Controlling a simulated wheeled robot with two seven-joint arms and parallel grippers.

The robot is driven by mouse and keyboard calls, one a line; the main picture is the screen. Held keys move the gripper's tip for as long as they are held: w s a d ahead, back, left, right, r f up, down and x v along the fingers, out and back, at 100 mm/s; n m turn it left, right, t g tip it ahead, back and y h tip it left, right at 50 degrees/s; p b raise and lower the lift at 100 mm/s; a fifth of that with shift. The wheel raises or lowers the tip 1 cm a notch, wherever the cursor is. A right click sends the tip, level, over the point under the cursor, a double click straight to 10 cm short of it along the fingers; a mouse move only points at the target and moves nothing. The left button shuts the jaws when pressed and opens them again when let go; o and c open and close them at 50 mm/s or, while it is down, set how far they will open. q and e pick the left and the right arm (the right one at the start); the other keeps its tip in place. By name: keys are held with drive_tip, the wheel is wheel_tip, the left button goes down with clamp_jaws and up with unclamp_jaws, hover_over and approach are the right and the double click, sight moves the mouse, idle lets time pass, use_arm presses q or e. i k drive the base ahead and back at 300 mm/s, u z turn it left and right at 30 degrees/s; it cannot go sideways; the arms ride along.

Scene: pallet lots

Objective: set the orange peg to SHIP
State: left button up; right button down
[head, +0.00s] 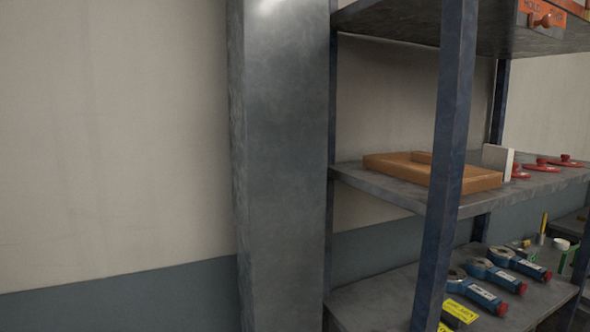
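At the top right edge of the head view, an orange label plate (568,8) is fixed at the front of the upper shelf and is partly cut off by the picture's edge. Its left part carries small lettering that seems to read HOLD. A red-orange peg (546,20) with a round knob sticks out just below that lettering. No SHIP lettering can be made out. Neither of my grippers is in view.
A shelving rack with dark blue posts (446,165) stands right of a grey metal column (285,170). The middle shelf holds an orange-brown board (465,178), a white block (498,158) and red handled discs (540,166). Blue tape dispensers (475,290) lie below. Bare wall fills the left.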

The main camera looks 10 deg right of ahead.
sight(547, 21)
drive_tip(key=z, duration=1.6)
drive_tip(key=k, duration=0.25)
drive_tip(key=z, duration=0.05)
